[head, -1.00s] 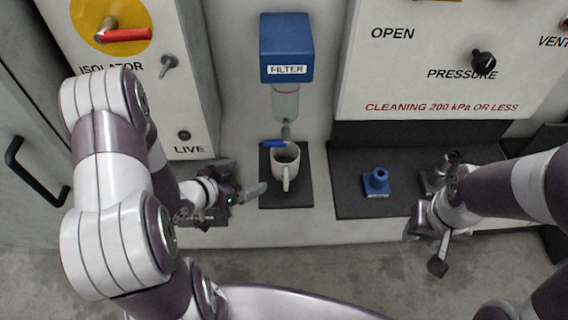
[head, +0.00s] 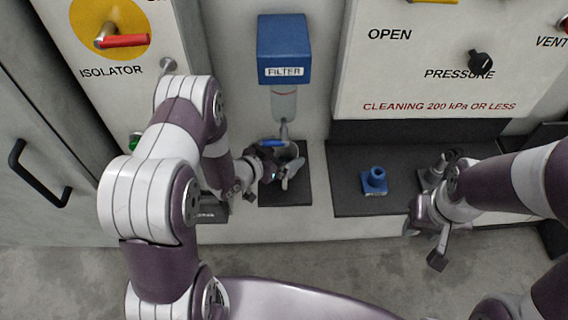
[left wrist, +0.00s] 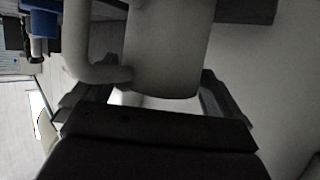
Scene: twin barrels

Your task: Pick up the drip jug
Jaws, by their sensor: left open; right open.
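The drip jug is a white mug-like vessel with a side handle. In the head view it is mostly hidden behind my left gripper (head: 288,174), under the filter's outlet. In the left wrist view the jug (left wrist: 168,50) is large and close, with its handle (left wrist: 80,45) on the left. The open left gripper (left wrist: 145,98) has one finger towards each side of the jug's lower part. I cannot tell whether the fingers touch it. My right gripper (head: 425,243) is open and empty at the right, away from the jug.
The blue filter (head: 284,50) hangs above the jug, with a blue-handled valve (head: 273,142) close over it. A dark pad (head: 287,198) lies below. A blue fitting (head: 374,181) stands on the dark shelf (head: 348,206) to the right.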

